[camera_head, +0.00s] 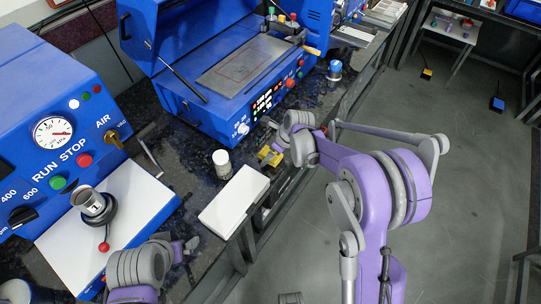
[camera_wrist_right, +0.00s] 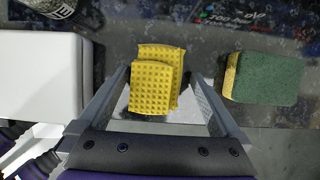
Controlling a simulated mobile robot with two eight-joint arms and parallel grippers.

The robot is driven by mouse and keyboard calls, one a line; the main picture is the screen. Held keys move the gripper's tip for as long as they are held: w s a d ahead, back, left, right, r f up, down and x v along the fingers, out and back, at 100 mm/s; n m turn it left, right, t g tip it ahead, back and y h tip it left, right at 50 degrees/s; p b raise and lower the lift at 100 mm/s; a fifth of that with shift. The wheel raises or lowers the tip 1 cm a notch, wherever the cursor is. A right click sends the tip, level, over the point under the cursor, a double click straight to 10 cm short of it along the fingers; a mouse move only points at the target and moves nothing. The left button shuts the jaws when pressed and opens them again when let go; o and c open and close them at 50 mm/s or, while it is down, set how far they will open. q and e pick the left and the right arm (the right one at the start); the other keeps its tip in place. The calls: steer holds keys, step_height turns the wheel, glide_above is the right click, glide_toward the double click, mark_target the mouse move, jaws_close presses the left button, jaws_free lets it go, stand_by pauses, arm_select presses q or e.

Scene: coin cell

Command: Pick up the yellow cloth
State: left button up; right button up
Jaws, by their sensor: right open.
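The yellow cloth (camera_wrist_right: 155,85) is folded, with a waffle texture, and lies on the dark speckled bench top. It also shows in the head view (camera_head: 270,157), partly hidden by my right arm. My right gripper (camera_wrist_right: 160,75) is open, with one finger on each side of the cloth. I cannot tell whether the fingers touch it. My left gripper (camera_head: 190,246) is at the lower left of the head view, above the bench and well away from the cloth. Its jaws are too small to read.
A green and yellow sponge (camera_wrist_right: 265,80) lies right of the cloth in the wrist view. A white box (camera_head: 234,200) lies on the other side, with a white-capped jar (camera_head: 222,163) behind it. Blue machines (camera_head: 60,110) line the bench. Open floor (camera_head: 450,190) is at the right.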

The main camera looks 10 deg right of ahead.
steer(key=shift+c, duration=0.3)
steer(key=c, duration=1.4)
step_height(320, 180, up, 10)
steer(key=shift+f, duration=0.1)
steer(key=o, duration=0.7)
steer(key=c, duration=0.4)
steer(key=shift+s, duration=0.1)
